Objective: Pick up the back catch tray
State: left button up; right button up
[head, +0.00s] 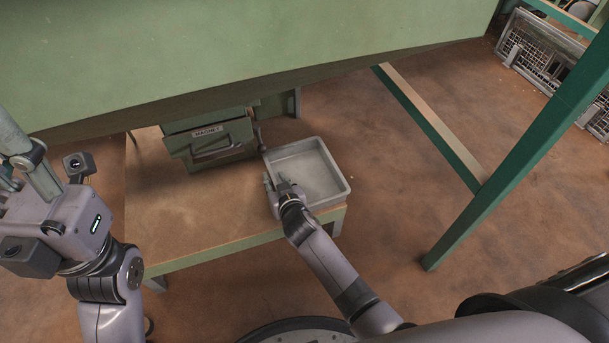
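A grey rectangular catch tray (318,173) sits at the right end of a low wooden shelf under the green hopper and looks empty. My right gripper (270,180) is at the tray's left side, with its fingers close to the left rim. I cannot tell whether the fingers touch or close on the rim, as they are small and partly hidden by the wrist. My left gripper (20,170) is raised at the far left of the view, away from the tray. Its fingertips are not clearly seen.
A green drawer labelled MAGNET (210,140) is just left of the tray. The wooden shelf (190,215) is bare at its front left. The large green hopper body (250,45) overhangs it. A green leg (520,150) and brace stand right, with a wire crate (540,60) beyond.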

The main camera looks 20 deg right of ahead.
jog(key=shift+c, duration=0.5)
grip_shut()
jog(key=shift+r, duration=0.1)
